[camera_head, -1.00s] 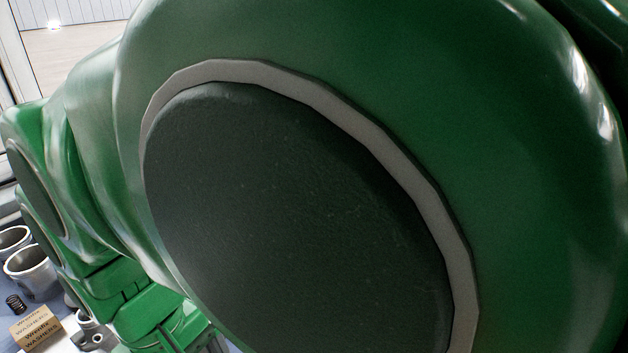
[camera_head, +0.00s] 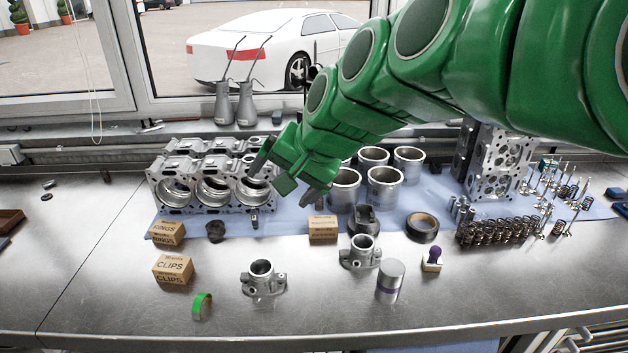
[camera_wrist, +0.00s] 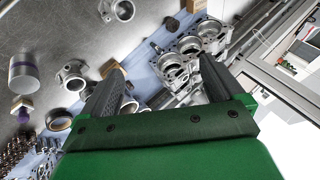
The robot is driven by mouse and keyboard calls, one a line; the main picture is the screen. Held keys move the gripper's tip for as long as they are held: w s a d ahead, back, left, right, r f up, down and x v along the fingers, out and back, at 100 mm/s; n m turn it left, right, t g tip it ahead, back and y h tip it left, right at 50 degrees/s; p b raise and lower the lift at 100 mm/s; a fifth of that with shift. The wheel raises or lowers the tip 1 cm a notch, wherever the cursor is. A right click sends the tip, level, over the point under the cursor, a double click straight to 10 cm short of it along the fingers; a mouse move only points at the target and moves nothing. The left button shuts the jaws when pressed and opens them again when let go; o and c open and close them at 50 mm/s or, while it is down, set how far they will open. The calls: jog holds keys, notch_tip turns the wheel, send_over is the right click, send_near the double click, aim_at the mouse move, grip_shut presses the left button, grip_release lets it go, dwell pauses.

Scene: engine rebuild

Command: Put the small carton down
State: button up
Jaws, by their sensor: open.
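Three small tan cartons stand on the bench, and I cannot tell which one the task means. The washers carton (camera_head: 323,228) is upright at the mat's front edge, just below and in front of my gripper. The rings carton (camera_head: 166,233) and the clips carton (camera_head: 172,269) stand at the left. My gripper (camera_head: 290,182) is open and empty, above the blue mat beside the engine block (camera_head: 205,185). In the wrist view the open fingers (camera_wrist: 160,68) have nothing between them, with the engine block (camera_wrist: 190,50) beyond. A tan carton shows at the top edge (camera_wrist: 195,5).
Cylinder liners (camera_head: 385,188) stand right of my gripper. Springs and valves crowd the right. The bench's left part is mostly clear.

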jog(key=w+a+r+m+t+y, duration=0.2)
jog(key=w+a+r+m+t, duration=0.25)
jog(key=w+r, duration=0.45)
jog(key=w+a+r+m+t+y, duration=0.1)
jog(key=w+a+r+m+t, duration=0.25)
jog(key=w+a+r, duration=0.55)
jog(key=w+d+r+m+t+h, duration=0.1)
jog(key=w+d+m+t+h, duration=0.2)
jog(key=w+m, duration=0.5)
jog(key=w+d+r+m+t+h, duration=0.1)
jog(key=w+d+m+t+h, duration=0.15)
jog(key=w+m, duration=0.5)
jog(key=w+d+f+m+g+h, duration=0.2)
jog(key=d+f+m+g+h, duration=0.15)
jog(key=f+m+h, duration=0.35)
jog(key=w+d+f+m+g+h, duration=0.25)
jog(key=d+f+m+h, duration=0.2)
jog(key=f+m, duration=0.4)
jog(key=s+f+m+g+h, duration=0.4)
jog(key=s+f+m+g, duration=0.6)
jog(key=s+f, duration=0.5)
send_near(321, 221)
jog(key=shift+s+d, duration=0.25)
jog(key=shift+d+f, duration=0.1)
jog(key=shift+f, duration=0.05)
jog(key=shift+w+x, duration=0.15)
jog(key=shift+x, duration=1.75)
jog(key=shift+w+x, duration=0.15)
jog(key=shift+x, duration=1.75)
